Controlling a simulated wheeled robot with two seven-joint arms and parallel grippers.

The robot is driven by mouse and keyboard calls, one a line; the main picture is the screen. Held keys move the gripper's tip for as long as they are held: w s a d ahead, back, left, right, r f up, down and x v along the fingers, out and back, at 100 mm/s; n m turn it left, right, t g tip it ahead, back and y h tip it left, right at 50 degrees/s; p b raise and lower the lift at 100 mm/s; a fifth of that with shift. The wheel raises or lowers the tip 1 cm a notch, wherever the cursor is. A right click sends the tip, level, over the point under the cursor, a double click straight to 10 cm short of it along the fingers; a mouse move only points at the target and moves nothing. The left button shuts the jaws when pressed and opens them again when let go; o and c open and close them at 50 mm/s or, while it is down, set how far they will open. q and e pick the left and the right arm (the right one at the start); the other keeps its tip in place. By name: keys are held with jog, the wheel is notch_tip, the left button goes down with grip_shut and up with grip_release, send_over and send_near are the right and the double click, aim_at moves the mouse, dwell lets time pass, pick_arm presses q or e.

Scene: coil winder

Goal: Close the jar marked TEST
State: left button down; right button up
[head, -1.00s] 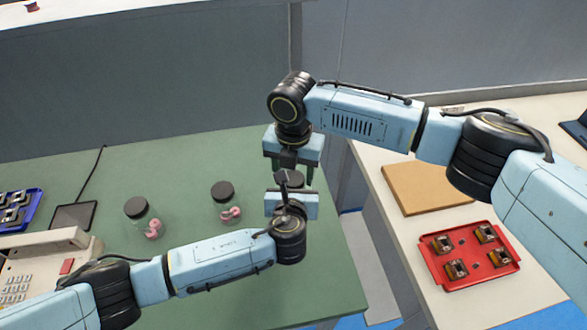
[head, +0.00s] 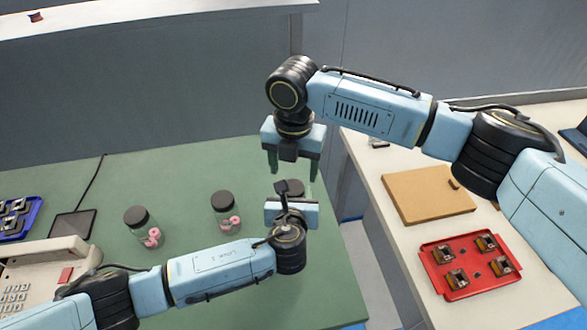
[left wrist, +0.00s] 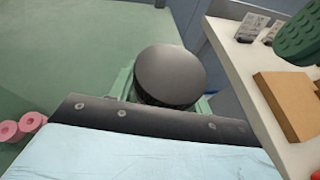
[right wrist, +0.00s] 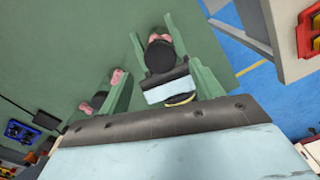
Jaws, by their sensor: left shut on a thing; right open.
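A jar with a dark lid (head: 294,188) stands near the right end of the green table. My left gripper (head: 291,203) is shut on this jar from the near side, and its fingers are mostly hidden in the head view. The round dark lid fills the middle of the left wrist view (left wrist: 172,75) and sits on the jar. Pink pieces show by the jar in the right wrist view (right wrist: 158,37). My right gripper (head: 292,172) is open and empty, pointing down just above the lid, with its green fingers apart. No TEST marking is readable.
Two other dark-lidded jars (head: 143,228) (head: 226,213) with pink pieces stand to the left on the green table (head: 180,170). A telephone-like device (head: 50,270) and a blue tray (head: 18,218) are further left. A red tray (head: 470,265) and brown board (head: 425,195) lie on the right bench.

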aim_at(293, 187)
jog(key=shift+c, duration=0.4)
notch_tip(293, 187, up, 3)
jog(key=n, duration=0.5)
jog(key=shift+r, duration=0.1)
jog(key=shift+f, duration=4)
